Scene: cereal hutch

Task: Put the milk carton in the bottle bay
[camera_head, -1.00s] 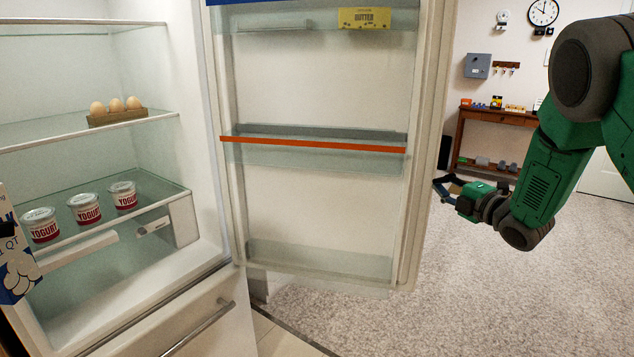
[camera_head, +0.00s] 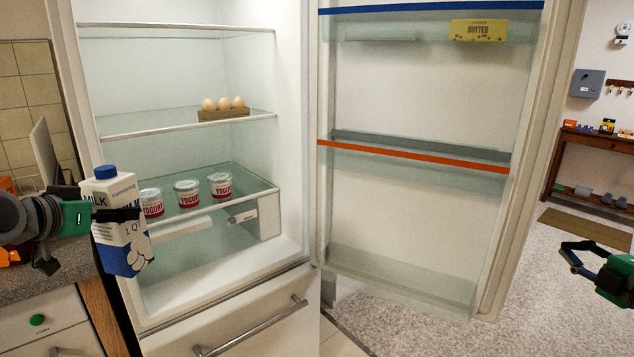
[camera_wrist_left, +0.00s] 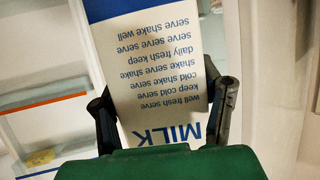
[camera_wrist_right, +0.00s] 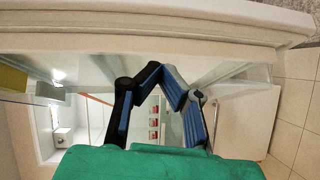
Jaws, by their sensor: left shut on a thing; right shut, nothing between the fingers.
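The milk carton (camera_head: 122,250), white and blue with a blue cap, is upright at the left of the head view, in front of the fridge's left side. My left gripper (camera_head: 118,214) is shut around its upper part; the left wrist view shows the printed carton (camera_wrist_left: 155,75) between the fingers. The open fridge door has a bay with an orange front strip (camera_head: 420,157) and a clear bay (camera_head: 400,282) at its bottom. Both look empty; no label shows which is the bottle bay. My right gripper (camera_head: 572,256) is shut and empty, right of the door.
A butter box (camera_head: 478,30) stands in the blue-edged top door bay. Fridge shelves hold eggs (camera_head: 223,105) and yogurt cups (camera_head: 187,193). A counter (camera_head: 50,284) is at the left. Open floor lies right of the door.

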